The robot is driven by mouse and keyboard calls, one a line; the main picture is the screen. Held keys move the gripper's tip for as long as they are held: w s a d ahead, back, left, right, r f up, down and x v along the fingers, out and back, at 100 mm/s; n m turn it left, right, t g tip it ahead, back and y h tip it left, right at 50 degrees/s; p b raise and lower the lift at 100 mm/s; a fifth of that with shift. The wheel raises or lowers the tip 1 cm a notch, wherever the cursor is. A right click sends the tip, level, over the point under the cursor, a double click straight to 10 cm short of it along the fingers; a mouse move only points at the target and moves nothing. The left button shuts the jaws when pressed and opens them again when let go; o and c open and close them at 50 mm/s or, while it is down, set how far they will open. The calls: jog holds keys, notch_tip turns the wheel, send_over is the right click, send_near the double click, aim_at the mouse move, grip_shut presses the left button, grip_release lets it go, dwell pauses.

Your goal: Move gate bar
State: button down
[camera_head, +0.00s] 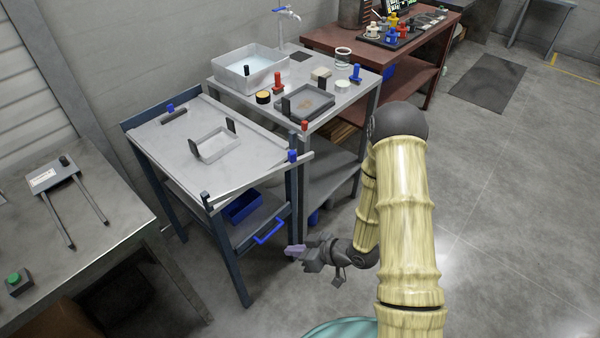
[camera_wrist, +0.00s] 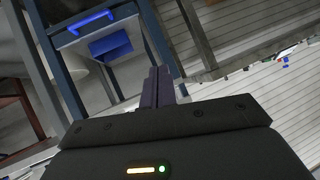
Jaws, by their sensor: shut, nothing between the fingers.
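A light grey bar, which looks like the gate bar (camera_head: 262,178), lies along the front edge of the sloped grey-topped table (camera_head: 150,150). A blue knob (camera_head: 292,156) stands near its right end and a dark upright (camera_head: 207,199) near its left end. My gripper (camera_head: 290,251) is out in front of the table, lower than the bar and apart from it. Its fingers are together and empty in the wrist view (camera_wrist: 158,84). I cannot make out the bar with certainty in the wrist view.
A grey frame with two dark handles (camera_head: 217,145) lies on the tabletop. Below is a blue bin (camera_head: 243,207) with a blue handle (camera_head: 268,232) in front. A bench with a basin (camera_head: 249,78) stands behind right, another bench (camera_head: 98,205) at left.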

aim_at(294, 158)
jog(key=w+d+r+m+t+h+b, duration=0.1)
jog(key=w+d+r+m+t+b, duration=0.1)
jog(key=w+d+r+t, duration=0.7)
notch_tip(294, 158, up, 3)
jog(key=shift+w+d+f+m+t, duration=0.15)
jog(key=shift+w+d+m+t, duration=0.2)
jog(key=shift+m+t, duration=0.45)
jog(key=p+x, duration=0.2)
jog(key=x, duration=1.2)
jog(key=shift+f, duration=0.25)
